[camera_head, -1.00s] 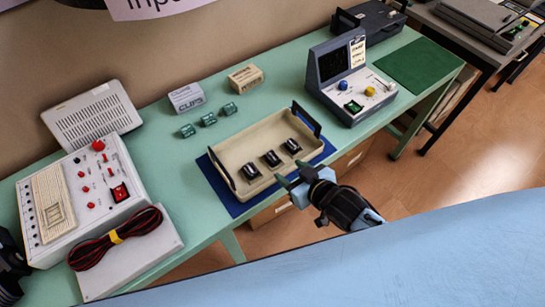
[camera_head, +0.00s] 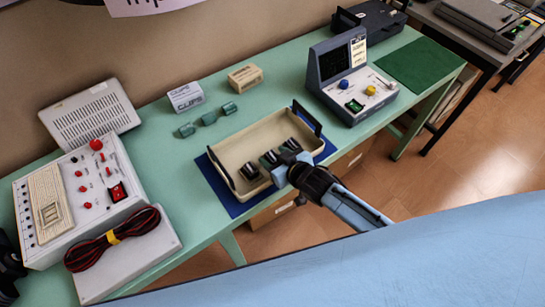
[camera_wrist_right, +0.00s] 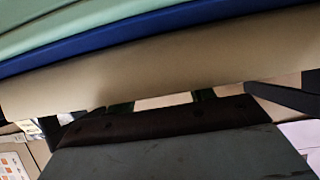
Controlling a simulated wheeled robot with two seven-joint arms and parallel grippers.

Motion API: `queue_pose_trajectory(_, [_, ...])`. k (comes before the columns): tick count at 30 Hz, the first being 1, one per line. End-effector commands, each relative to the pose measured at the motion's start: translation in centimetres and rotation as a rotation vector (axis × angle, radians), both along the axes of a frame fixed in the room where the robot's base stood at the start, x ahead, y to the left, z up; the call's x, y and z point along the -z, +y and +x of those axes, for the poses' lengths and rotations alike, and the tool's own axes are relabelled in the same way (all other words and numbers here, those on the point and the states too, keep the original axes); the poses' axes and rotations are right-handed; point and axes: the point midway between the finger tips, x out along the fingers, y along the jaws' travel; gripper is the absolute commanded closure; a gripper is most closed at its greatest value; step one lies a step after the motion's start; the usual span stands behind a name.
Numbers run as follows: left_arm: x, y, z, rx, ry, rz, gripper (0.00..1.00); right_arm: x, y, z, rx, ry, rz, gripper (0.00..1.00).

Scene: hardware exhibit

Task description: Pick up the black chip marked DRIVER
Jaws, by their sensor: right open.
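Three black chips sit in a row in a cream tray (camera_head: 233,149) with dark handles: a left chip (camera_head: 250,171), a middle chip (camera_head: 269,157) and a right chip (camera_head: 291,145). Their markings are too small to read, so I cannot tell which is DRIVER. My right gripper (camera_head: 274,164) is open over the tray's near side, close to the middle chip and partly covering it. In the right wrist view, the fingertips (camera_wrist_right: 163,102) show against the tray's beige wall (camera_wrist_right: 170,65); no chip shows there. My left gripper is not in view.
The tray stands on a blue mat (camera_head: 222,192) on the green table (camera_head: 180,180). A grey instrument (camera_head: 350,80) stands to its right. A white panel (camera_head: 80,195) and cable coil (camera_head: 112,240) are left.

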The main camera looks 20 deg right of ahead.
Motion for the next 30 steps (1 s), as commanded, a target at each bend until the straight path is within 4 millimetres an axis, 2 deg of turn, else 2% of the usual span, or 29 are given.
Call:
queue_pose_trajectory(3, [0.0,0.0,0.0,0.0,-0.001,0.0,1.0,0.0,0.0,0.0,0.0,0.0,0.0,0.5])
queue_pose_trajectory(12, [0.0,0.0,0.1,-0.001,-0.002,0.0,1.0,0.0,0.0,0.0,0.0,0.0,0.0,0.89])
queue_pose_trajectory(14, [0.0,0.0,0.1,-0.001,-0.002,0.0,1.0,-0.1,0.0,0.0,0.0,-0.001,0.0,0.95])
queue_pose_trajectory(20, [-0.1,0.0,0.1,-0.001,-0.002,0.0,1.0,-0.1,0.0,0.0,0.0,-0.001,0.0,0.95])
queue_pose_trajectory(23, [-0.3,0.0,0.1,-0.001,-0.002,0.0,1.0,-0.8,0.0,0.0,-0.001,-0.004,0.001,0.95])
queue_pose_trajectory(30, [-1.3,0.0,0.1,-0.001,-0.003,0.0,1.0,-5.3,0.0,0.0,-0.001,-0.005,0.001,0.95])
